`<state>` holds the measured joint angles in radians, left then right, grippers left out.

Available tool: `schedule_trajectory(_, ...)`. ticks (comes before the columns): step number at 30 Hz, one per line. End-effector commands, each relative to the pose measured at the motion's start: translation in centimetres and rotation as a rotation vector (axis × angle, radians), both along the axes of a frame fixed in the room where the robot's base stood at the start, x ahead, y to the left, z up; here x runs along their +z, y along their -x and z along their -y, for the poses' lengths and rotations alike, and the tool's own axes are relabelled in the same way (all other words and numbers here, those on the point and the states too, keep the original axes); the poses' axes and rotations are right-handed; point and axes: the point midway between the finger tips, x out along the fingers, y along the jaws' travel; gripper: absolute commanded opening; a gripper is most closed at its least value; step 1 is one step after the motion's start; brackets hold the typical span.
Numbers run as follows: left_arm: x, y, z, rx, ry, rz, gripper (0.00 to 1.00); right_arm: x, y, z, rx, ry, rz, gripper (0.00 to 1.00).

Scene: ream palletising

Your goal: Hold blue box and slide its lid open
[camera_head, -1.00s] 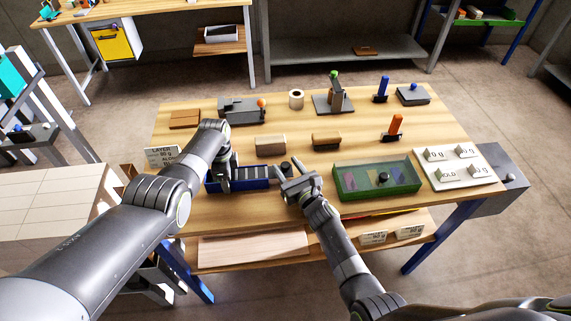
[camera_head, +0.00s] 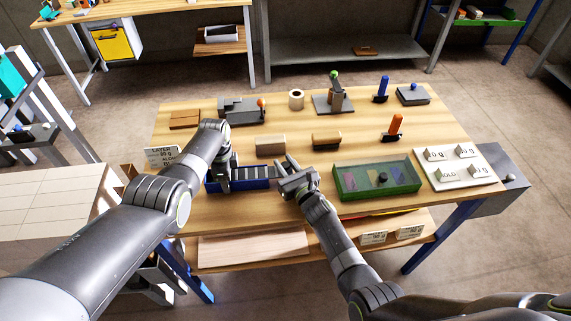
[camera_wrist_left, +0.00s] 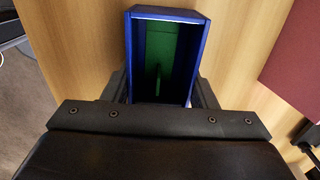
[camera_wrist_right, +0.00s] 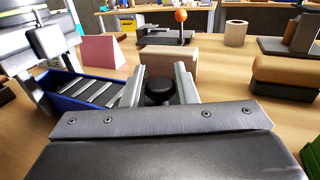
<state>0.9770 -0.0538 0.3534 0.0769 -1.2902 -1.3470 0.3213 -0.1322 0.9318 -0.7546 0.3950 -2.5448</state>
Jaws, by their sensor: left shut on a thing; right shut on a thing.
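The blue box (camera_head: 252,184) lies on the wooden table, left of middle, with grey slats across its top. My left gripper (camera_head: 222,184) is shut on the box from above, near its left end. In the left wrist view the box (camera_wrist_left: 197,55) sits between the jaws, its green inside showing through an opening. My right gripper (camera_head: 287,166) is shut on a black knob (camera_wrist_right: 160,90), which stands between its fingers in the right wrist view. The knob is at the box's right end. Whether it joins the slatted top is hidden by the fingers.
A green tray (camera_head: 350,192) with a clear top lies to the right. A wooden block (camera_head: 270,146) and a brown-topped block (camera_head: 326,138) stand behind the box. Bare table lies in front of the box.

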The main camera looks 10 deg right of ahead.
Motion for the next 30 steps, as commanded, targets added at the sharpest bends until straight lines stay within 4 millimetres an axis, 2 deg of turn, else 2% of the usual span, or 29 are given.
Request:
schedule_trajectory(4, 0.0, 0.0, 0.0, 0.000, -0.001, 0.000, 0.25, 0.0, 0.0, 0.5, -0.001, 0.001, -0.001, 0.00)
schedule_trajectory(11, 0.0, 0.0, -0.1, 0.000, -0.001, -0.001, 0.25, -0.1, 0.1, 3.6, -0.002, 0.001, -0.001, 0.00)
schedule_trajectory(19, 0.0, 0.0, -0.1, 0.001, -0.001, -0.001, 0.25, -0.1, 0.1, 3.7, -0.001, 0.000, -0.001, 0.00)
schedule_trajectory(20, 0.0, 0.0, -0.1, 0.001, -0.001, -0.001, 0.25, -0.1, 0.0, 3.7, -0.001, 0.000, -0.001, 0.27)
schedule_trajectory(24, 0.0, 0.0, -0.1, 0.001, -0.001, -0.001, 0.25, -0.1, 0.0, 3.6, -0.001, 0.000, -0.001, 0.46)
schedule_trajectory(30, 0.0, 0.0, -0.1, 0.001, -0.001, 0.000, 0.25, 0.0, 0.0, 3.6, 0.000, 0.000, 0.000, 0.47)
